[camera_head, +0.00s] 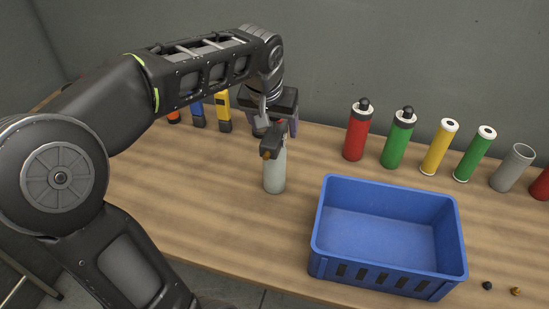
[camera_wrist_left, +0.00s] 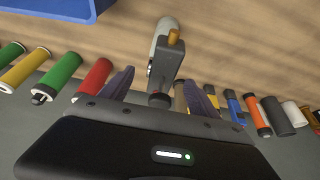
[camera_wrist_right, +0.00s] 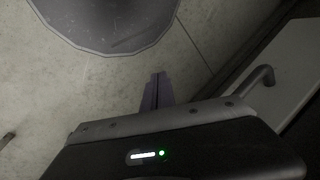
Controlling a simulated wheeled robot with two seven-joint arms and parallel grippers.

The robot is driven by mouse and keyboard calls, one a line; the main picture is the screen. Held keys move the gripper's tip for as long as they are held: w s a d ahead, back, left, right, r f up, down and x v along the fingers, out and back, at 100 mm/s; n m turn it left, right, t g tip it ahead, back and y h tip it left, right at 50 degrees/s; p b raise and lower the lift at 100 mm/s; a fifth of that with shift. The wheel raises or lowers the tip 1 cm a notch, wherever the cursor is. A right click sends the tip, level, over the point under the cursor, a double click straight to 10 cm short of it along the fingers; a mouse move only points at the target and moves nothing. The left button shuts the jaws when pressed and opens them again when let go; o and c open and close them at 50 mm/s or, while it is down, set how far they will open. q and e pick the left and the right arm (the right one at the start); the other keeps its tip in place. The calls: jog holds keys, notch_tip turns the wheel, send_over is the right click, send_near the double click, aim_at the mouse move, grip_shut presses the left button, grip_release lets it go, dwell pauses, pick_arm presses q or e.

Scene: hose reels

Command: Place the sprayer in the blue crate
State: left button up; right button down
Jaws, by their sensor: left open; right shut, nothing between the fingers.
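The sprayer (camera_head: 275,172) has a pale grey bottle and a dark head with an orange nozzle. It stands upright on the wooden table, left of the blue crate (camera_head: 388,273). The crate looks empty. My left gripper (camera_head: 277,128) is open at the sprayer's head, with a finger to either side of it. In the left wrist view the sprayer (camera_wrist_left: 163,48) shows between the spread fingers (camera_wrist_left: 160,88); contact cannot be told. The crate's edge (camera_wrist_left: 50,8) shows at the top left there. My right gripper (camera_wrist_right: 157,92) is shut and empty, over the floor.
A row of cylinders stands behind the crate: a red one (camera_head: 356,132), a green one (camera_head: 396,140), a yellow one (camera_head: 439,147) and others. More items stand left of my gripper, including a yellow one (camera_head: 223,110). Small caps (camera_head: 487,285) lie right of the crate.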

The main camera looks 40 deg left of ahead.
aim_at(275, 133)
pick_arm(q)
jog(key=p+x, duration=0.1)
jog(key=x, duration=0.4)
jog(key=shift+a+f+p, duration=0.1)
jog(key=shift+a+p, duration=0.05)
jog(key=shift+p, duration=0.15)
jog(key=shift+c, duration=0.3)
grip_shut()
dwell(0.7)
